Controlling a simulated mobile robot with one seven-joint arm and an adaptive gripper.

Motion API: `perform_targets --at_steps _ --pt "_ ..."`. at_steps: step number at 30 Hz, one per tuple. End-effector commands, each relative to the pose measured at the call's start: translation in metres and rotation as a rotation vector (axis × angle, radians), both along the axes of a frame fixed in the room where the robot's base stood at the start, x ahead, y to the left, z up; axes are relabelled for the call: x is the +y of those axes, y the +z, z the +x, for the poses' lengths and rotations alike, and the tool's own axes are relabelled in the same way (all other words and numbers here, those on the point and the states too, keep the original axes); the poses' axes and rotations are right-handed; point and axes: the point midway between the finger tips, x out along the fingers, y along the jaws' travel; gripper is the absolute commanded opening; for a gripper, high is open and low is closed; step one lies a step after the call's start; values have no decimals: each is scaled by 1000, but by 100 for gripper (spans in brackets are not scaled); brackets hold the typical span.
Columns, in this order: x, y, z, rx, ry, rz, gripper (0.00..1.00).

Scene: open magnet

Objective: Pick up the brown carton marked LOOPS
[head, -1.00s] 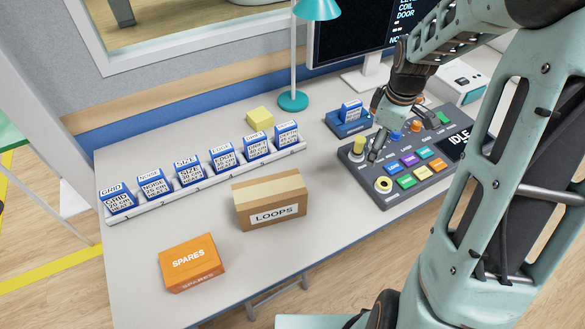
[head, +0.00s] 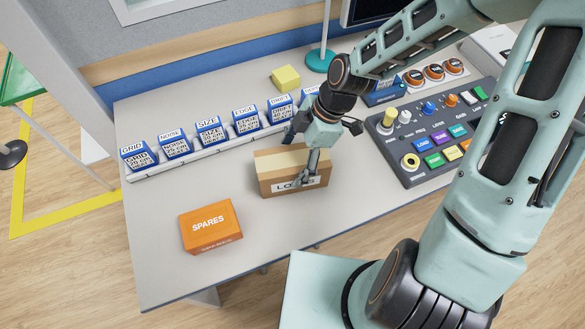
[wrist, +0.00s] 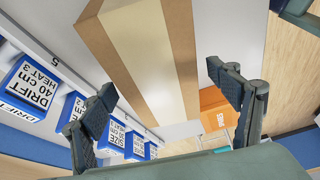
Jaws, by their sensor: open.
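The brown carton marked LOOPS (head: 275,170) stands on the grey table in the head view, its label partly hidden by my gripper. In the wrist view the carton (wrist: 145,55) shows its top with a pale tape strip, between the two fingers and ahead of them. My gripper (head: 310,170) is over the right part of the carton, pointing down. In the wrist view my gripper (wrist: 165,105) is open with its fingers wide apart and nothing held. I cannot tell whether a finger touches the carton.
An orange SPARES box (head: 211,226) stands to the left of the carton. A rack (head: 190,160) of blue labelled cards runs behind it. A control panel (head: 440,135) lies to the right, and a yellow block (head: 286,77) stands behind. The table front is clear.

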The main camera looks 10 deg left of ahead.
Motion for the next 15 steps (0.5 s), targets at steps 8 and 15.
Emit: perform_targets --at_steps 8,15 --pt "8 -19 -4 4 1 -1 82" --pt "19 -46 -8 3 0 -1 82"
